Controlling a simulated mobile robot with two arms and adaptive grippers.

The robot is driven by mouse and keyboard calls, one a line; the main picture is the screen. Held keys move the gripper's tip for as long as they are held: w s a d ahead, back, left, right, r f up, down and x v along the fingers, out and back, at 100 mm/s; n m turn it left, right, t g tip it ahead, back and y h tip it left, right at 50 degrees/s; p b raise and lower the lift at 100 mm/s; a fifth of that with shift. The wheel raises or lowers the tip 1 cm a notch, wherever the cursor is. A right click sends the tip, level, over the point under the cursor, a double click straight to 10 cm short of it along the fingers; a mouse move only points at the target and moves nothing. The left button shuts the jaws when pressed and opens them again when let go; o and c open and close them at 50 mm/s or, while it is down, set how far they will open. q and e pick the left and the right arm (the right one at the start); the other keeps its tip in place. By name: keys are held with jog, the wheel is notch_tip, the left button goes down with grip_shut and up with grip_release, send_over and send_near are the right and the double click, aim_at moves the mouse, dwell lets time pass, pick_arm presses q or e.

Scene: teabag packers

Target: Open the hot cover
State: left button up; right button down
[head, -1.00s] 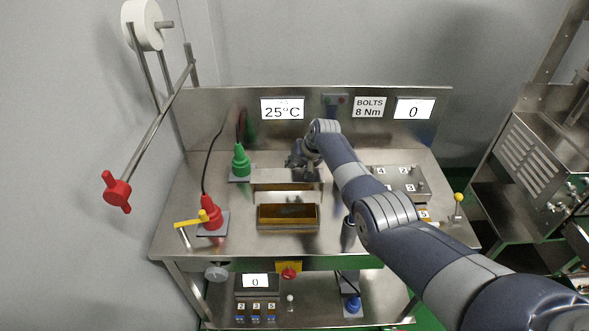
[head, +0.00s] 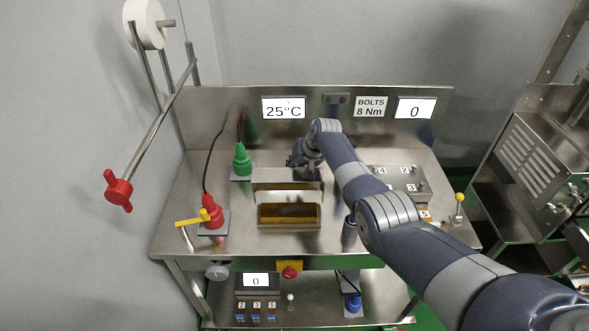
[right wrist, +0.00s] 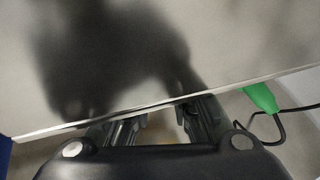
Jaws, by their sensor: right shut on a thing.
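The hot cover (head: 286,174) is a metal plate standing raised at the back of an open heated box (head: 289,228) with an amber inside, on the steel bench. My right gripper (head: 298,161) is behind the cover's top edge, partly hidden by my own wrist. In the right wrist view the cover (right wrist: 215,45) fills the upper part as a grey plate, and my right gripper (right wrist: 163,122) is shut on its edge. The exact contact is hidden behind the plate. My left gripper is not in view.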

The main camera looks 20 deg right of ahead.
jog(key=shift+d, duration=0.4)
jog(key=c, duration=1.4)
grip_release()
jog(key=shift+c, duration=0.2)
jog(key=shift+o, duration=0.8)
jog(key=shift+s+d, duration=0.15)
jog(key=shift+a, duration=0.2)
jog(key=shift+r, duration=0.1)
